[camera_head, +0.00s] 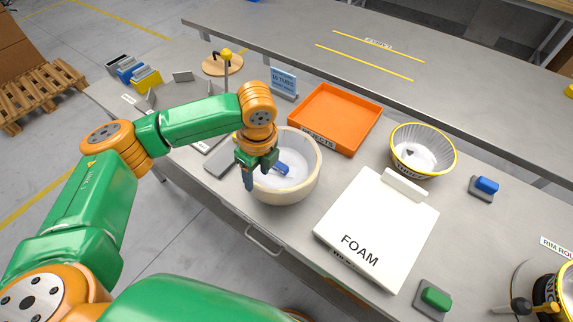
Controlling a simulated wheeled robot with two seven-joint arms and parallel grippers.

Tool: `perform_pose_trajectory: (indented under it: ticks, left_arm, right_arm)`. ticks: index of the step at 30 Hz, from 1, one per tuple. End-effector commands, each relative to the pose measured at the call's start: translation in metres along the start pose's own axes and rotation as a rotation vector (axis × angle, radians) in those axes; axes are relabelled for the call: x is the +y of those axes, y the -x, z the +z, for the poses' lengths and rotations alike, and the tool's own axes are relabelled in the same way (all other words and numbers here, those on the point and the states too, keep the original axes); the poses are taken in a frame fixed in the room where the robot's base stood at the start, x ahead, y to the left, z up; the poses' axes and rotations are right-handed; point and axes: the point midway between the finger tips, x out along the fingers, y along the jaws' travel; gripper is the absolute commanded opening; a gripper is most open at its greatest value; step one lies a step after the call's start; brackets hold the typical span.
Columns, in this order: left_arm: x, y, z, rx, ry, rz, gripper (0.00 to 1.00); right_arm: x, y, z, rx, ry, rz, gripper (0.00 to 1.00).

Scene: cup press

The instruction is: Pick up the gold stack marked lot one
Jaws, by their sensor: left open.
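My left gripper (267,175) is open, with blue fingertips spread over the near left part of a round cream tub (313,178). One finger is near the tub's left rim and the other is over its inside; I see nothing between them. A white ribbed bowl or stack with a yellow-gold rim (423,129) stands at the right back, apart from the gripper. A small dark label on its front is too small to read. Another yellow-rimmed item (569,268) is cut off at the right edge. I cannot read "lot one" anywhere. My right gripper is not in view.
An orange tray (354,98) lies behind the tub. A white slab marked FOAM (357,250) lies right of it. A blue button (486,185) and a green button (435,298) sit on the grey table. A blue sign (283,81) stands behind the gripper.

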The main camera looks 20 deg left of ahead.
Motion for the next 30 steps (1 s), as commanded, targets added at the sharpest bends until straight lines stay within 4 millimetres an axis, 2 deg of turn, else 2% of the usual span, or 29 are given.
perform_pose_trajectory:
  ticks: [7,10,15,16,21,22,30]
  left_arm:
    - [-0.004,-0.046,0.001,0.000,0.003,0.002,0.54]
    - [-0.004,-0.055,0.001,0.000,0.002,0.000,0.54]
    - [-0.005,-0.056,0.001,-0.001,0.002,-0.002,0.54]
    - [-0.005,-0.056,0.001,-0.001,0.002,-0.002,0.51]
    - [-0.005,-0.056,0.001,0.000,0.002,-0.002,0.05]
    - [-0.005,-0.056,0.001,0.000,0.002,-0.002,0.00]
    - [-0.005,-0.056,0.001,0.000,0.002,-0.002,0.00]
  right_arm:
    - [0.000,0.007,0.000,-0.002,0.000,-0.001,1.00]
    - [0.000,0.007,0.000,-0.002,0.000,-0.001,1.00]
    - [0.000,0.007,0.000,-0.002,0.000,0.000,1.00]
    - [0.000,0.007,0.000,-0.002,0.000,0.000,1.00]
    - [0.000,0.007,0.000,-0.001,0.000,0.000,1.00]
    - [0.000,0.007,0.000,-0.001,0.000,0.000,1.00]
    - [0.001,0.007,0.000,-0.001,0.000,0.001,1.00]
